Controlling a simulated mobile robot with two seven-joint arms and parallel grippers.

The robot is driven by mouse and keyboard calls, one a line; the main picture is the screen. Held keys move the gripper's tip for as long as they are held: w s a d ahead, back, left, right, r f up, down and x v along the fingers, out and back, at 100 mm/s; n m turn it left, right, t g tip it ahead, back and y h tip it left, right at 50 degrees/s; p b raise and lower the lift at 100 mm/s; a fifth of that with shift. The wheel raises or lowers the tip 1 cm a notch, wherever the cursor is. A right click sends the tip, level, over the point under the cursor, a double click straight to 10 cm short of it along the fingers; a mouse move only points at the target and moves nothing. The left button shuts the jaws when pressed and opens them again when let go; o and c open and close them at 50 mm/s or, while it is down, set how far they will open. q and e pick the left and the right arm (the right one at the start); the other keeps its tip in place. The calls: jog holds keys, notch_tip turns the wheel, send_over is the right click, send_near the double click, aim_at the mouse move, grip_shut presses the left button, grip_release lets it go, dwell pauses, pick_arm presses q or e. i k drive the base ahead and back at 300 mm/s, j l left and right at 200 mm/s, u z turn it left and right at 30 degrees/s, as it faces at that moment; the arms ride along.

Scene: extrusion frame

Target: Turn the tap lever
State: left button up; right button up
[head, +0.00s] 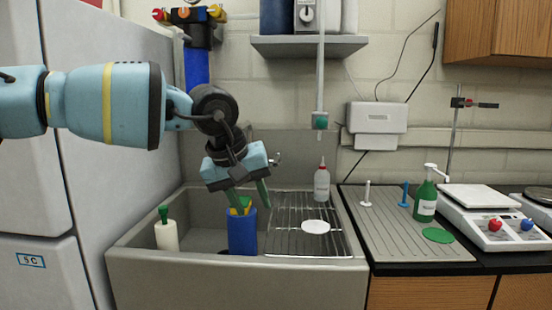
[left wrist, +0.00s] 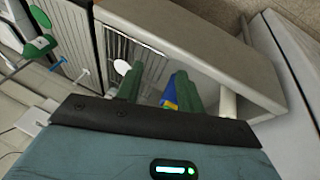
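My left gripper (head: 249,197) hangs over the sink (head: 300,262) with its two green fingers pointing down and spread apart. It also shows in the left wrist view (left wrist: 157,88), open, with nothing held between the fingers. A small silver metal fitting (head: 276,158) sticks out just right of the gripper body, near the back wall. It may be part of the tap or its lever; my gripper and wrist hide whatever is behind them. I cannot make out a whole tap. My right gripper is in neither view.
A blue container (head: 242,235) with yellow and green contents stands below the fingers. A white bottle (head: 166,232) stands left, a dish rack (head: 290,225) right with a squeeze bottle (head: 322,184). A hanging pipe with a teal end (head: 320,120) and shelf (head: 310,45) are above.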

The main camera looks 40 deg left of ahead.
aim_at(277, 154)
jog(key=i+j, duration=1.45)
